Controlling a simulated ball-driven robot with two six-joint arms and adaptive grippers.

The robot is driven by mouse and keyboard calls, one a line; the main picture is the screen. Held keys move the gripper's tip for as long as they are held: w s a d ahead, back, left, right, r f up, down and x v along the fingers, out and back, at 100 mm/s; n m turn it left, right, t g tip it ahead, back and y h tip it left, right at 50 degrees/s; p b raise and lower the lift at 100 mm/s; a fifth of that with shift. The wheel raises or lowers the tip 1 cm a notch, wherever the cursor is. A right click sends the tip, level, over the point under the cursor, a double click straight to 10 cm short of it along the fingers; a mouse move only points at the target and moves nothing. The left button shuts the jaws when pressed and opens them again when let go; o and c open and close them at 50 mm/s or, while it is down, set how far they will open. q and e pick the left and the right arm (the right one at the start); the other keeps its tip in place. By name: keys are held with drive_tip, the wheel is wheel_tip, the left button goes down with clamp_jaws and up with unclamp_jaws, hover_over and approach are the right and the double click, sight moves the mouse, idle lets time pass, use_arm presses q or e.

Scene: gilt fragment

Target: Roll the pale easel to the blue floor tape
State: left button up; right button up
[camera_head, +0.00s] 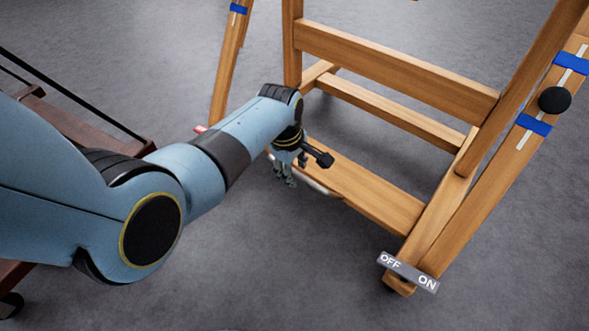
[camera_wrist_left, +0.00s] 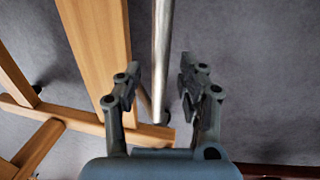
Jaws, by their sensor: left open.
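The pale wooden easel (camera_head: 395,72) stands on the grey floor from the centre to the right in the head view. A metal handle bar (camera_head: 322,188) runs along its low front board (camera_head: 375,192). My left gripper (camera_head: 290,178) is at this bar, pointing down. In the left wrist view the bar (camera_wrist_left: 162,45) passes between the two open fingers of the left gripper (camera_wrist_left: 160,72), with gaps at both sides. The board (camera_wrist_left: 98,40) lies just left of the bar there. My right gripper is out of view. No blue tape shows on the floor.
Blue bands (camera_head: 534,125) and a black knob (camera_head: 554,100) are on the easel's right upright. An OFF/ON plate (camera_head: 408,272) is at its near right foot. A dark brown frame with black rails (camera_head: 95,128) stands at left. Floor at the front centre is clear.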

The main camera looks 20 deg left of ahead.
use_arm(q)
clamp_jaws()
idle(0.4)
drive_tip(key=shift+w, duration=0.1)
